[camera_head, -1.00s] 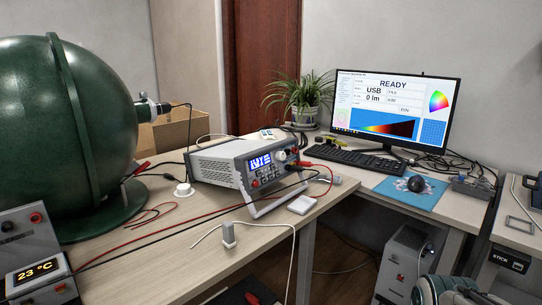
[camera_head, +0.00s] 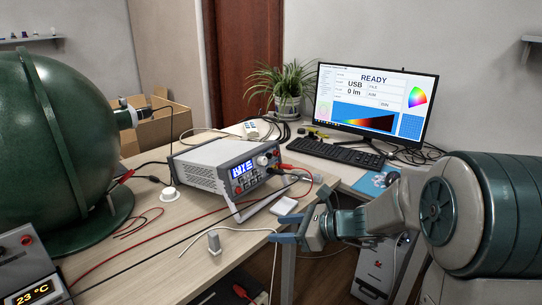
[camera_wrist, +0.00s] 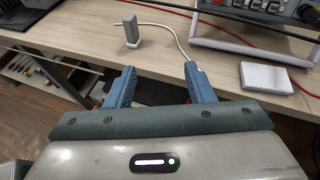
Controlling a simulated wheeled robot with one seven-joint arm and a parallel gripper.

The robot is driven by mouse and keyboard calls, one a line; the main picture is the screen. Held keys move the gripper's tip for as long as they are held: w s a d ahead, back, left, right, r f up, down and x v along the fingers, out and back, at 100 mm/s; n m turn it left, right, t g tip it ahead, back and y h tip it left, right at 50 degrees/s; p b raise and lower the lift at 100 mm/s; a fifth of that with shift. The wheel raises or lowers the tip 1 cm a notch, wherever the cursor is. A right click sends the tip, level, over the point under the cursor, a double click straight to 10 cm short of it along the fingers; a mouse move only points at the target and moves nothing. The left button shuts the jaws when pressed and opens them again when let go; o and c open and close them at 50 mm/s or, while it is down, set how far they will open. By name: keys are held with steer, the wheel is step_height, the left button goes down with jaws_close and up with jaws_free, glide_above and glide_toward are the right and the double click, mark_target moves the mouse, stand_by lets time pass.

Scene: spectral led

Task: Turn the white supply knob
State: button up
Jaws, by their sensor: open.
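The power supply (camera_head: 228,165) is a grey box with a blue lit display, standing on the wooden desk in the head view. Its white knob (camera_head: 262,161) is on the front panel, right of the display. In the wrist view only the lower front of the supply (camera_wrist: 262,8) shows at the top right, and the white knob cannot be made out there. My gripper (camera_head: 282,230) is at the desk's front edge, below and in front of the supply, apart from it. In the wrist view its blue fingers (camera_wrist: 160,78) are spread with nothing between them.
A white block (camera_head: 285,206) lies on the desk near my gripper, and a small upright adapter (camera_head: 214,243) with a white cable stands to its left. Red and black leads run from the supply. A green sphere (camera_head: 70,130) fills the left; a monitor (camera_head: 372,100) stands behind right.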

steer(key=w+d+r+m+t+y+p, duration=0.1)
steer(key=w+r+m+t+p, duration=0.2)
steer(key=w+m, duration=0.35)
steer(key=m+t, duration=0.5)
steer(key=m, duration=0.1)
glide_toward(265, 162)
steer(key=shift+h, duration=0.3)
steer(key=x, duration=0.7)
steer(key=shift+w+a+r, duration=0.2)
steer(key=shift+a, duration=0.15)
steer(key=c, duration=1)
